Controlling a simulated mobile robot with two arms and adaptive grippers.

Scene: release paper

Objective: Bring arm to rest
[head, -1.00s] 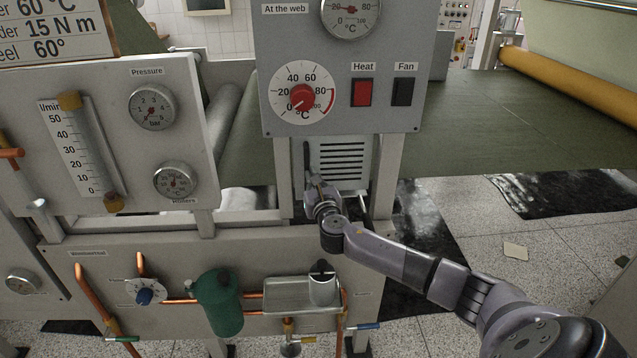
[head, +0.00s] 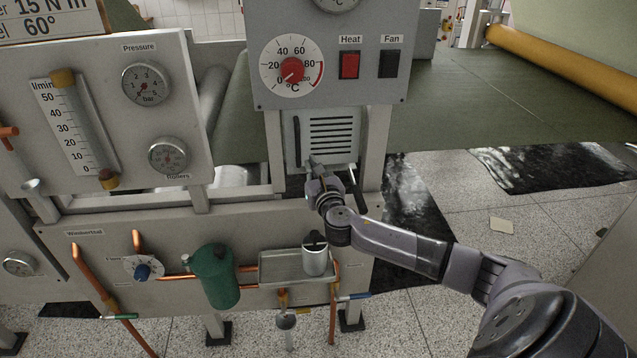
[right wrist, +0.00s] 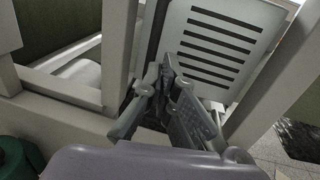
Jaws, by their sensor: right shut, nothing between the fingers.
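My right arm (head: 400,247) reaches in from the lower right in the head view. Its right gripper (head: 313,163) is shut and empty, in front of the lower part of a grey vented door (head: 333,133) with dark slots. In the right wrist view the closed fingers (right wrist: 165,70) point at the door's lower left, beside its dark vertical handle (head: 297,138). Whether the fingertips touch the door cannot be told. My left gripper is not in view.
Above the door is a control box (head: 385,90) with a dial, a red Heat switch (head: 349,65) and a dark Fan switch (head: 390,64). Below are a green canister (head: 215,275), a metal tray (head: 285,268) and copper pipes. Open floor (head: 460,215) lies to the right.

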